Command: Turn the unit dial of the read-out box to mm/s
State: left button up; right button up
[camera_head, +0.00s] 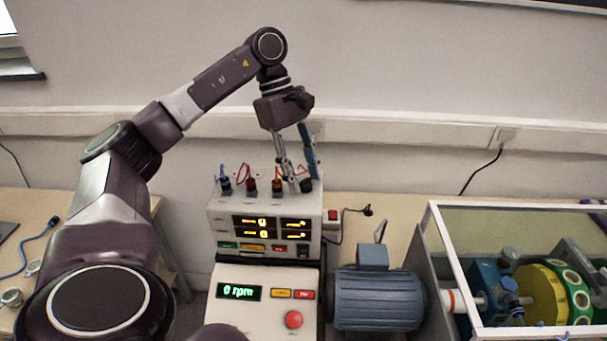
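The read-out box (224,218) is the white upper box in the middle, with several lit amber displays on its front. A small dark knob (306,185), apparently the unit dial, is at the right end of its top; its markings are too small to read. My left gripper (299,178) comes down from above, pointing downward. Its two fingers are apart, with the tips close around the knob; I cannot tell whether they touch it. The fingers partly cover the right end of the box top. My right gripper is not in view.
Blue, red and orange plugs (251,186) with cables stand left of the fingers. Below is a white control box (240,314) reading 0 rpm, with a red button (293,319). A blue motor (376,298) and a framed enclosure (437,236) stand to the right.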

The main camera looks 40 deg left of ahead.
pick_arm(q)
jog(key=shift+d+f, duration=0.15)
jog(key=shift+f, duration=0.05)
jog(key=c, duration=1)
grip_shut()
